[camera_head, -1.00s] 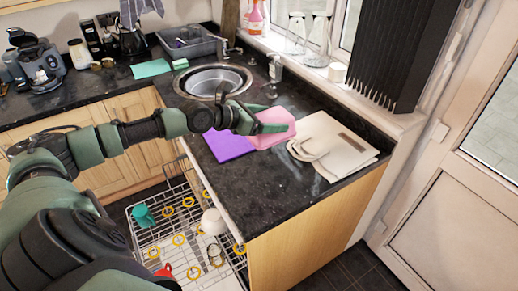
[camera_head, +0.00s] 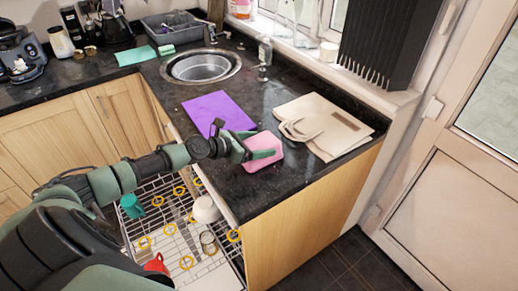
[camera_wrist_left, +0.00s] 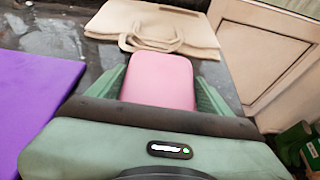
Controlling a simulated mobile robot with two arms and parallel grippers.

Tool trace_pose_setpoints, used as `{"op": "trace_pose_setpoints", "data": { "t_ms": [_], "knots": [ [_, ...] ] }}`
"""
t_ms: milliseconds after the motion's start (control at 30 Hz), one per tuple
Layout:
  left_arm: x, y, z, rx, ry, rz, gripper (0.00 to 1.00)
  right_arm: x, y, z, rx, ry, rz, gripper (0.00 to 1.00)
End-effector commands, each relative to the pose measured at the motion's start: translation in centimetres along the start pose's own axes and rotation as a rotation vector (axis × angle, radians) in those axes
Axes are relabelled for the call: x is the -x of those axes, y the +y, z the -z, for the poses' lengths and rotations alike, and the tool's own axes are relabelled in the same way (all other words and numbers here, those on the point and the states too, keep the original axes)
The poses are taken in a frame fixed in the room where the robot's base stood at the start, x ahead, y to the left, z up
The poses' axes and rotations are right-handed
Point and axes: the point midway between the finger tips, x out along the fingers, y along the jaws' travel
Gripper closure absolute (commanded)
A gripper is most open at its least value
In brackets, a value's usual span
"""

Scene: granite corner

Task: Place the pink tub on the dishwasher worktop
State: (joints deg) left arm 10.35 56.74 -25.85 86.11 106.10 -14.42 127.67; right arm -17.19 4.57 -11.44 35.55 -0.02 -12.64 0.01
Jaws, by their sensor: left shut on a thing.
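The pink tub (camera_head: 264,152) is between the fingers of my left gripper (camera_head: 262,155), over the dark worktop (camera_head: 290,180) above the dishwasher. In the left wrist view the pink tub (camera_wrist_left: 160,80) fills the space between the two green fingers (camera_wrist_left: 160,92), which are shut on it. The tub is low, at or close above the worktop surface; I cannot tell whether it touches. My right gripper is not in view.
A purple mat (camera_head: 217,112) lies left of the tub. A beige bag (camera_head: 325,125) lies to the right. The sink (camera_head: 201,66) is behind. An open dishwasher rack (camera_head: 180,225) with cups stands below on the left. Bare worktop shows in front.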

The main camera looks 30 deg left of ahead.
Motion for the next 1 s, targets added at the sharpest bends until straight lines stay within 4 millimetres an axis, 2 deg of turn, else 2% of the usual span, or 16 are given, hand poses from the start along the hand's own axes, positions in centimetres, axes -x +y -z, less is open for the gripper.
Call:
{"op": "trace_pose_setpoints", "data": {
  "t_ms": [67,467,500,567,867,1000],
  "knots": [
    [-0.3,0.1,0.7,0.001,-0.002,-0.001,0.60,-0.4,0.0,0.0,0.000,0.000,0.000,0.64],
    [-0.5,0.0,1.1,0.000,-0.002,-0.001,0.60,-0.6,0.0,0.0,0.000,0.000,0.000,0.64],
    [-0.5,0.0,1.1,-0.001,-0.002,-0.001,0.15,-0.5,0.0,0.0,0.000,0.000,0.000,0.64],
    [-0.5,0.0,1.1,-0.001,-0.001,-0.001,0.00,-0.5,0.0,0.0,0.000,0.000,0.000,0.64],
    [-0.3,0.1,0.6,-0.003,-0.002,-0.001,0.00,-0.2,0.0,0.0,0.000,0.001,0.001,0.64],
    [1.0,0.1,1.0,-0.002,0.001,-0.002,0.00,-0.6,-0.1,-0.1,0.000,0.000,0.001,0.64]
  ]
}}
